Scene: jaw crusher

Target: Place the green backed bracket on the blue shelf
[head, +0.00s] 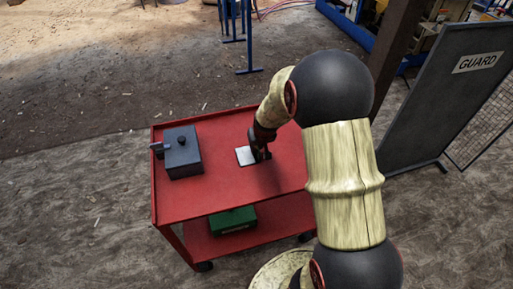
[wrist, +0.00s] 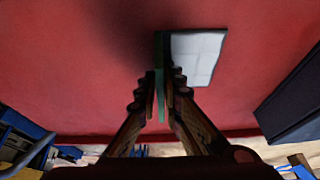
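The green backed bracket (wrist: 205,52) is on the red cart top, with its pale flat plate lying to the right of its narrow green back (wrist: 159,50) in the wrist view. In the head view its pale plate (head: 245,156) shows beside my gripper (head: 262,155); my fingers hide part of it. In the wrist view my gripper (wrist: 160,85) has its fingers close together, one on each side of the upright green back, and looks shut on it. The bracket seems to rest on the cart. I cannot make out a blue shelf for certain; a blue structure (head: 345,22) stands at the upper right.
The red cart (head: 185,208) carries a dark box (head: 183,152) at left, with a green box (head: 232,220) on its lower deck. A dark GUARD panel (head: 440,105) stands at right, near a dark post. Blue stands (head: 248,50) are behind. Floor left of the cart is clear.

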